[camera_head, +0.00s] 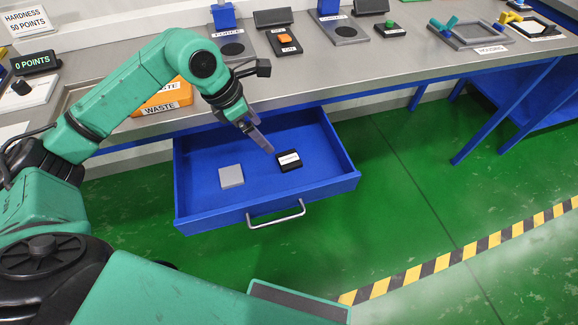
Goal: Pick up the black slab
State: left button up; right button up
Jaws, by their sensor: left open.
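The black slab (288,161) lies flat on the floor of the open blue drawer (208,205), right of its middle. It has a small white label on top. My left gripper (268,149) points down into the drawer just left of and above the slab. It is open and empty; whether a fingertip touches the slab I cannot tell. My right gripper is not in view.
A grey slab (231,176) lies in the drawer left of the black slab. The drawer's front has a metal handle (275,214). The grey bench (330,84) above carries an orange waste tray (165,98) and several stations. Green floor is clear at right.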

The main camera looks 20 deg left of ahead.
aim_at(285, 160)
pick_arm(q)
jog(key=p+x, duration=0.1)
jog(key=x, duration=1.1)
jog(key=shift+s+d+f+p, duration=0.15)
jog(key=shift+f+p, duration=0.25)
jog(key=shift+d+f, duration=0.1)
jog(key=shift+f, duration=0.3)
jog(key=c, duration=1.3)
jog(key=shift+r, duration=0.15)
